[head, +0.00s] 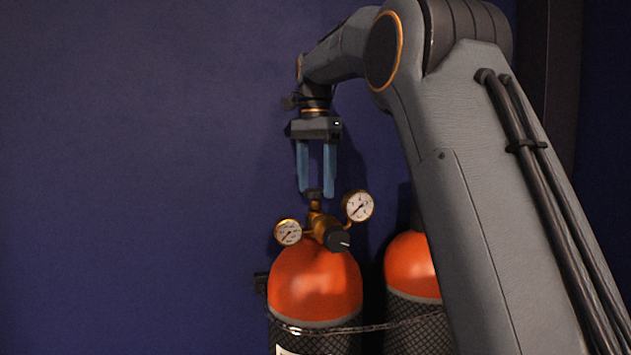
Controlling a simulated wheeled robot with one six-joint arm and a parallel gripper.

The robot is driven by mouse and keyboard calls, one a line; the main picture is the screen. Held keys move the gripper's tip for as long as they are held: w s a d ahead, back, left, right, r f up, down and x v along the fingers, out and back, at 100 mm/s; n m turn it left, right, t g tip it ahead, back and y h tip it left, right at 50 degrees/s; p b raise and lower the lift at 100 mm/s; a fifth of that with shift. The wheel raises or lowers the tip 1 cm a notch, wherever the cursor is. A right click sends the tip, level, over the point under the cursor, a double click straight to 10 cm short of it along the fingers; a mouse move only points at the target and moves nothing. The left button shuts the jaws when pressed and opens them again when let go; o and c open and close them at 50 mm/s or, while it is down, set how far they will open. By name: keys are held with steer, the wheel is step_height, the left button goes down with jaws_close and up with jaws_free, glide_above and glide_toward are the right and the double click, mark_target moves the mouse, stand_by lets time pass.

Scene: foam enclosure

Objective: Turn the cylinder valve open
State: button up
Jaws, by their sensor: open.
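The gas cylinder (316,285) has an orange shoulder and a dark mesh sleeve, and stands upright at the lower middle of the head view. On top is a brass regulator (322,225) with two round white gauges, the left one (288,232) lower than the right one (358,206). A black knob (338,240) with a white mark faces forward. A small dark valve handwheel (313,194) sits at the top of the brass stem. My gripper (316,193) points down with its two blue fingers open. The fingertips are at about the handwheel's height, one on each side; contact cannot be told.
A second orange cylinder (411,266) stands to the right, partly hidden by my arm. A chain (375,327) runs across both cylinders. A dark blue wall (130,160) is behind them. The space to the left is clear.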

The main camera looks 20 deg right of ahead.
steer(key=c, duration=1.1)
steer(key=shift+o, duration=0.2)
steer(key=n, duration=0.4)
steer(key=shift+n, duration=0.4)
steer(key=n, duration=1)
steer(key=shift+n, duration=0.4)
steer(key=n, duration=0.6)
steer(key=shift+n, duration=0.4)
